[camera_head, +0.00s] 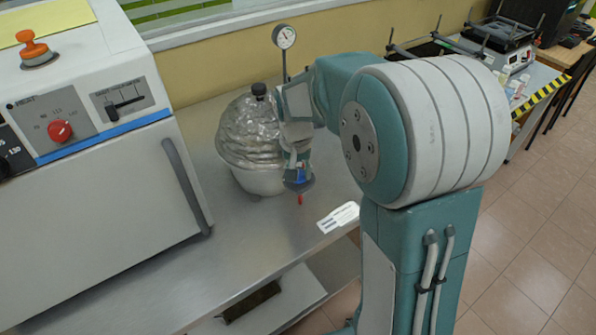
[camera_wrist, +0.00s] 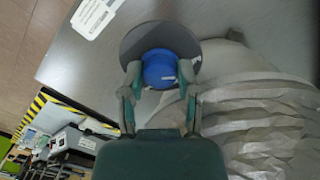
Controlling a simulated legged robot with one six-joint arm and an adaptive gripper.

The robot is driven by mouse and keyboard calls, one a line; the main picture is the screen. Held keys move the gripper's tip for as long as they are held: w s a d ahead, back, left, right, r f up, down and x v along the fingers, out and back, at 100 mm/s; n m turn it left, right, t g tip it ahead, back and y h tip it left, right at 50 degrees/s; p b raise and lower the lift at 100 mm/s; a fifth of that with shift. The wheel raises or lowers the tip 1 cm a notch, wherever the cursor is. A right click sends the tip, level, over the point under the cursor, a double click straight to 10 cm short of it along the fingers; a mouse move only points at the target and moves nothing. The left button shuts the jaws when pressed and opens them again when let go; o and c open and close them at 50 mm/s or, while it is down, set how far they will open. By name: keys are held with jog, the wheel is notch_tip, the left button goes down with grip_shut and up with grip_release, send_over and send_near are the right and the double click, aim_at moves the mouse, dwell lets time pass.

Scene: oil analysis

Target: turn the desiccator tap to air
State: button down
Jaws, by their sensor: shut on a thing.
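The desiccator (camera_head: 250,135) is a silvery, ribbed dome on a pale bowl with a dark knob on top. It stands on the steel bench, and its ribbed side fills the right of the wrist view (camera_wrist: 265,125). The tap (camera_wrist: 160,68) is a round blue knob in front of a dark grey disc (camera_wrist: 137,42) at the desiccator's side. A little of the blue shows in the head view (camera_head: 299,176), with a red tip (camera_head: 300,199) below it. My gripper (camera_wrist: 160,80) is shut on the blue tap, one finger at each side. A white mark shows on the knob.
A pressure gauge (camera_head: 284,38) on a thin post stands behind the desiccator. A large white oven (camera_head: 110,210) with a red dial stands at left. A white label (camera_head: 338,217) lies near the bench's front edge. Bare steel bench (camera_head: 255,235) lies in front.

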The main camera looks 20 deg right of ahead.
jog(key=shift+w+r+n, duration=0.1)
jog(key=shift+w+n, duration=0.05)
jog(key=shift+n, duration=0.25)
jog(key=c, duration=0.6)
grip_release()
notch_tip(320, 180, up, 12)
jog(key=shift+a, duration=0.35)
jog(key=shift+w, duration=0.1)
